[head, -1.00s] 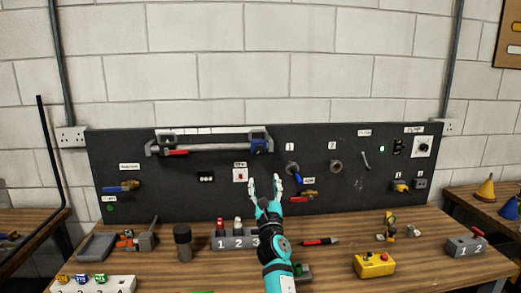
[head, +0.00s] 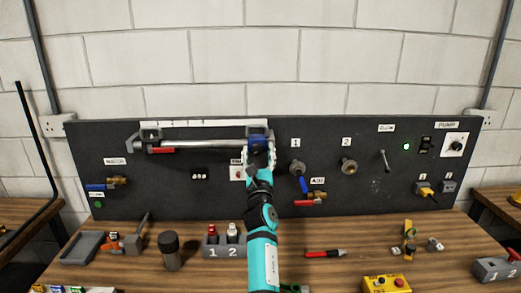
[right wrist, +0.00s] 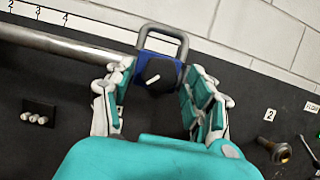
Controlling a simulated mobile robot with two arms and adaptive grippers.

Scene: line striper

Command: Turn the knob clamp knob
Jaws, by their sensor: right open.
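The knob clamp is a blue block (head: 258,134) at the right end of a metal bar on the dark panel. In the right wrist view, its black round knob (right wrist: 159,74) with a white mark faces me, with a grey loop handle (right wrist: 165,40) above. My right gripper (head: 259,156) is raised in front of the clamp and hides its lower part in the head view. In the right wrist view the gripper (right wrist: 158,92) is open, one finger on each side of the knob, with gaps still visible. My left gripper is not in view.
The metal bar (head: 205,145) runs left from the clamp. Valves hang to the right, including a blue-handled one (head: 304,184) and a round fitting (head: 348,166). A small three-button black box (right wrist: 39,113) is at left. The bench holds a dark cylinder (head: 170,251) and a yellow box (head: 387,284).

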